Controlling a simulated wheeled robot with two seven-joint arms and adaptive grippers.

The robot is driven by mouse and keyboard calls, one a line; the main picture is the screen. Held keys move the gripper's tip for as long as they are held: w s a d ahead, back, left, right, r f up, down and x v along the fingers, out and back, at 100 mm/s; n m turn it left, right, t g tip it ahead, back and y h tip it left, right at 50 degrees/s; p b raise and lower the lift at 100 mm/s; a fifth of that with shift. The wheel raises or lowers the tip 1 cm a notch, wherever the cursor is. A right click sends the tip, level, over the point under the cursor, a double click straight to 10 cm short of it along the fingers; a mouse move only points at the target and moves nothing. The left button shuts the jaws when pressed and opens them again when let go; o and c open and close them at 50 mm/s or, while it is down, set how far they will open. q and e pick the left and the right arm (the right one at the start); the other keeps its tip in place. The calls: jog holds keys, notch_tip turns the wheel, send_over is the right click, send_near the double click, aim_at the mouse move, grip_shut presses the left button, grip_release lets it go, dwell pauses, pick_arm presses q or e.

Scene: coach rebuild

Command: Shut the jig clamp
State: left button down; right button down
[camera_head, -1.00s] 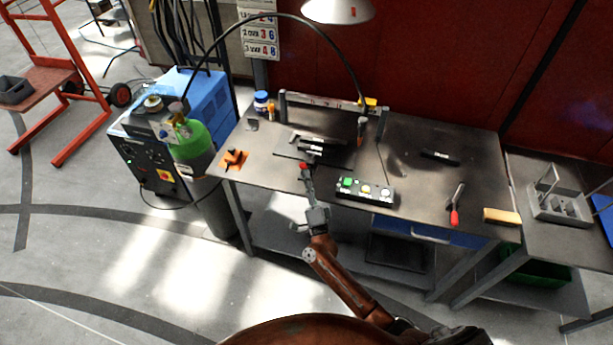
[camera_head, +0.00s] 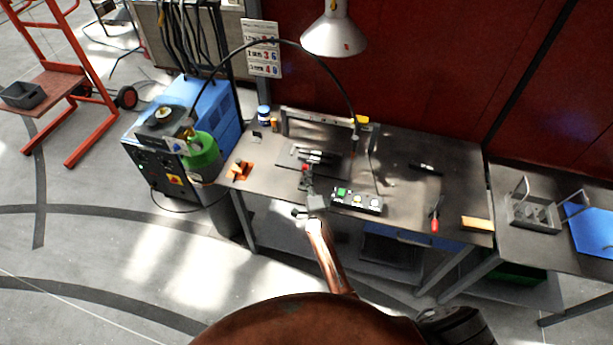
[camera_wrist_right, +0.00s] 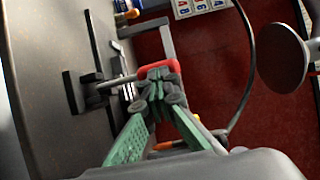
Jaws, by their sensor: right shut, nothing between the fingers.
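The jig clamp (camera_head: 316,157) is a dark fixture with bright metal bars on the back left part of the steel bench (camera_head: 400,205). Its red handle (camera_head: 305,169) points toward me; the handle also shows in the right wrist view (camera_wrist_right: 130,77), where the dark clamp body (camera_wrist_right: 92,90) lies to its left. My right gripper (camera_head: 306,180) is shut and empty, its fingertips right at the handle. In the wrist view the green-fingered gripper (camera_wrist_right: 160,82) covers the handle's end. I cannot tell whether they touch. My left gripper is not in view.
A button box (camera_head: 357,200) sits just right of my right gripper. A lamp (camera_head: 334,35) hangs above. A green cylinder (camera_head: 203,155) stands left.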

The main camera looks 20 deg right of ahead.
jog(key=shift+w+d+r, duration=0.25)
jog(key=shift+w+d, duration=0.45)
jog(key=shift+w, duration=0.3)
jog(key=shift+w+d+r, duration=0.2)
jog(key=shift+w+d, duration=0.5)
jog(key=shift+w, duration=0.3)
jog(key=shift+r, duration=0.1)
jog(key=s+r+p, duration=0.2)
jog(key=s+p, duration=0.2)
jog(key=s, duration=0.2)
jog(key=s+a+r+p, duration=0.1)
jog(key=s+r+p, duration=0.1)
jog(key=s+p, duration=0.3)
jog(key=shift+s+r, duration=0.35)
jog(key=shift+s, duration=0.65)
